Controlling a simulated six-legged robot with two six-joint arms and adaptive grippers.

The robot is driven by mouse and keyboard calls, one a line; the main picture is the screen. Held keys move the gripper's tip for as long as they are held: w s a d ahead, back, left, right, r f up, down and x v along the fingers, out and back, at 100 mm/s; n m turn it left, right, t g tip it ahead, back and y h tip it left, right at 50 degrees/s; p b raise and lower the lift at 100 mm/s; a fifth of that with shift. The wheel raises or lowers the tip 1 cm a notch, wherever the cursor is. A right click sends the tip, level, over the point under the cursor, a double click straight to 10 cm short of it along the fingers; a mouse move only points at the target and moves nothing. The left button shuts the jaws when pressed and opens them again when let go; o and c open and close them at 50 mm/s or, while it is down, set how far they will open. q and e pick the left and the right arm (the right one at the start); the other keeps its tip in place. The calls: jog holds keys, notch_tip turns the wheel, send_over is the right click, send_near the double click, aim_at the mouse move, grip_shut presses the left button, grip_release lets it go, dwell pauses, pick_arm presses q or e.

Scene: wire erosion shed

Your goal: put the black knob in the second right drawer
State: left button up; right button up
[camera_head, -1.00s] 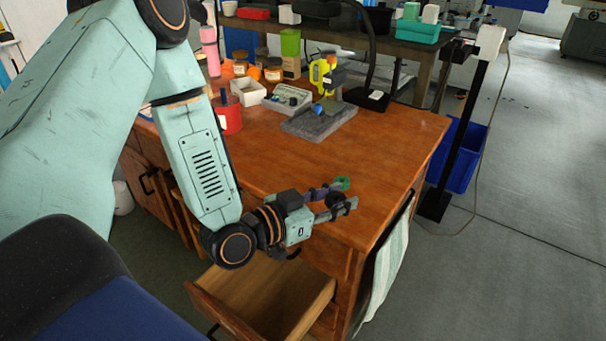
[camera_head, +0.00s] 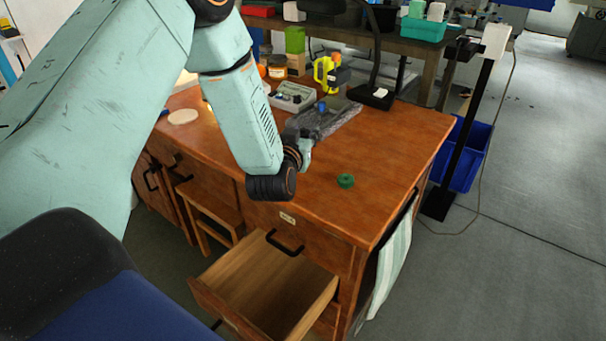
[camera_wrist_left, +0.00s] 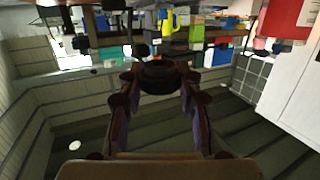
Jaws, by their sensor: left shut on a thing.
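The black knob (camera_wrist_left: 158,77) is a dark round piece between the two fingertips of my left gripper (camera_wrist_left: 160,85) in the left wrist view. The gripper is shut on it. In the head view my left gripper (camera_head: 304,145) points away over the desk top, mostly behind its own wrist, and the knob cannot be made out there. The second right drawer (camera_head: 222,312) is pulled out below the closed top right drawer (camera_head: 312,245). Its visible wooden inside is empty. The gripper is above and behind the open drawer. My right gripper is not in view.
A green round piece (camera_head: 345,181) lies on the desk top (camera_head: 400,150) near its right front. A grey stone slab (camera_head: 335,118), a yellow tool (camera_head: 325,72) and a grey box (camera_head: 292,97) stand farther back. A striped cloth (camera_head: 390,260) hangs at the desk's right side.

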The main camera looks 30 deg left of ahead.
pick_arm(q)
jog(key=b, duration=0.2)
send_over(303, 175)
jog(key=f, duration=0.5)
jog(key=shift+w+a+f, duration=0.1)
jog(key=shift+w+f, duration=0.05)
jog(key=shift+w, duration=0.05)
notch_tip(303, 175, down, 4)
jog(key=shift+s+r+b, duration=0.15)
jog(key=shift+r+b, duration=0.1)
jog(key=shift+b, duration=0.15)
jog(key=shift+f, duration=0.45)
jog(key=o, duration=0.9)
jog(key=shift+f, duration=0.2)
jog(key=shift+o, duration=0.9)
jog(key=shift+r, duration=0.1)
